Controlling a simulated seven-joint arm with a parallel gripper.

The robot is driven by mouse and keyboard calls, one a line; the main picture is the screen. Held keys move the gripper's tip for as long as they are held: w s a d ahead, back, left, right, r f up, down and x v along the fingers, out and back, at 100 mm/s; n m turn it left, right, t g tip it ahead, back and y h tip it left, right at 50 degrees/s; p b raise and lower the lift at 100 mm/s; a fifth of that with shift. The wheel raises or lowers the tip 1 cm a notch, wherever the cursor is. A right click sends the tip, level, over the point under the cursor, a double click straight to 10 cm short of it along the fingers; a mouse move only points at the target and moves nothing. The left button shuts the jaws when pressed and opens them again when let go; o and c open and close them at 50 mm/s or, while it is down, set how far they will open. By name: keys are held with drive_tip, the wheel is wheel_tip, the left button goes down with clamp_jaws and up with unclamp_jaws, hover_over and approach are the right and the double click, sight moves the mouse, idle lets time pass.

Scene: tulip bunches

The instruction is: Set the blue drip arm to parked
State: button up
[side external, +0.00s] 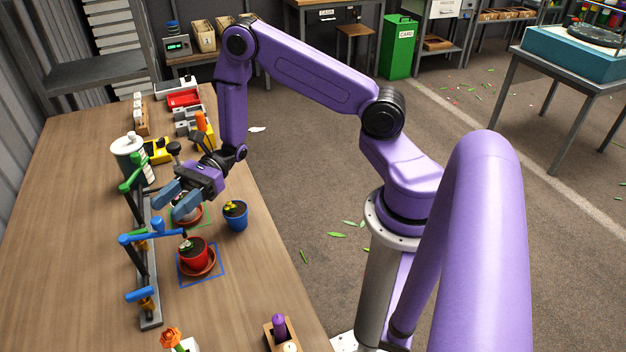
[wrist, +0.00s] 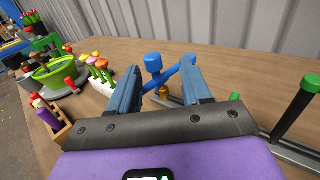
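The blue drip arm (side external: 140,237) is a bar with an upright knob, on a dark post of a grey rail (side external: 151,318). In the side view its right end reaches over the red pot (side external: 194,250), which stands on a saucer inside a blue square outline. My gripper (side external: 172,201) is open and empty, above and just beyond the blue arm. In the wrist view, the blue knob (wrist: 153,63) and part of the bar show between my spread fingers (wrist: 160,88), apparently beyond the tips. A short blue piece (side external: 139,295) sits at the rail's near end.
Green arm parts (side external: 132,186) stand farther along the rail. A blue pot (side external: 235,215) stands right of my gripper, and another pot is partly hidden under it. A wooden box with candles (side external: 281,334) is at the near edge. The table left of the rail is clear.

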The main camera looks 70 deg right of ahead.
drive_tip(key=s+d, duration=0.1)
drive_tip(key=d, duration=1.2)
drive_tip(key=s+a+r+n+g+h, duration=0.4)
drive_tip(key=s+a+n+g+h, duration=0.1)
drive_tip(key=s+a+n+g, duration=0.45)
drive_tip(key=s+d+r+n+t+h, duration=0.1)
drive_tip(key=s+d+r+n+h, duration=0.1)
drive_tip(key=s+n+h, duration=0.4)
drive_tip(key=s+d+r+n+t+h, duration=0.1)
drive_tip(key=s+d+n+t+h, duration=0.1)
drive_tip(key=s+n+h, duration=0.5)
drive_tip(key=s+n, duration=0.3)
drive_tip(key=shift+d+r, duration=0.2)
drive_tip(key=shift+r, duration=0.15)
drive_tip(key=shift+s, duration=0.1)
drive_tip(key=shift+c, duration=0.3)
